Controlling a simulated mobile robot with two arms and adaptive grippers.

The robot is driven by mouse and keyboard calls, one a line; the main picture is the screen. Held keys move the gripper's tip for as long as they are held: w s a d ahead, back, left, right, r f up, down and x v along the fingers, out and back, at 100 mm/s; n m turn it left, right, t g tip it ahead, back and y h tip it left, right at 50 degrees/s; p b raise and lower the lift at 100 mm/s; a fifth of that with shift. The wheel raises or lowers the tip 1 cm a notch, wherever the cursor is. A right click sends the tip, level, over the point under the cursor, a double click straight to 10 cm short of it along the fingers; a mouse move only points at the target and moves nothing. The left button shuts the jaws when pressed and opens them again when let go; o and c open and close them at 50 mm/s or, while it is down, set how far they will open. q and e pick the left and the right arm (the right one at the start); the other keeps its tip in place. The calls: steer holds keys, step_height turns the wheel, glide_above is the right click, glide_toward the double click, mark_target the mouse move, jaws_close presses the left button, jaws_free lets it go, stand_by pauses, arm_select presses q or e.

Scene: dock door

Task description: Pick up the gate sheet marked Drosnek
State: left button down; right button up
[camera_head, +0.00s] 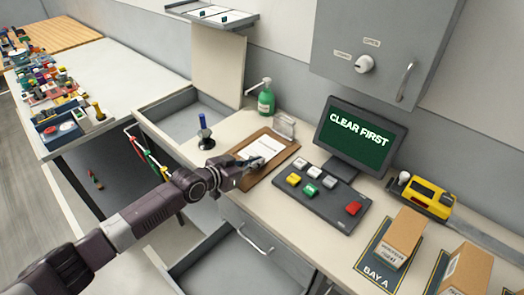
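A brown clipboard (284,153) with a white sheet (263,147) lies on the counter. The writing on the sheet is too small to read, so I cannot tell if it is marked Drosnek. My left gripper (256,163) is over the lower left part of the clipboard and hides part of it. I cannot tell whether its fingers are open or shut, or whether they touch the sheet. More white sheets lie on a wall tray (234,20) at the top; their marks are unreadable. My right gripper is out of view.
A monitor (360,134) reading "CLEAR FIRST" stands behind a button panel (338,212). A green bottle (266,101) and a blue-handled stamp (204,133) stand near the clipboard. Boxes (403,236) sit at right by BAY A. An open drawer (243,262) is below the counter.

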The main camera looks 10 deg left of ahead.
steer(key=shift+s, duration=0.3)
arm_select(q)
steer(key=shift+r, duration=0.1)
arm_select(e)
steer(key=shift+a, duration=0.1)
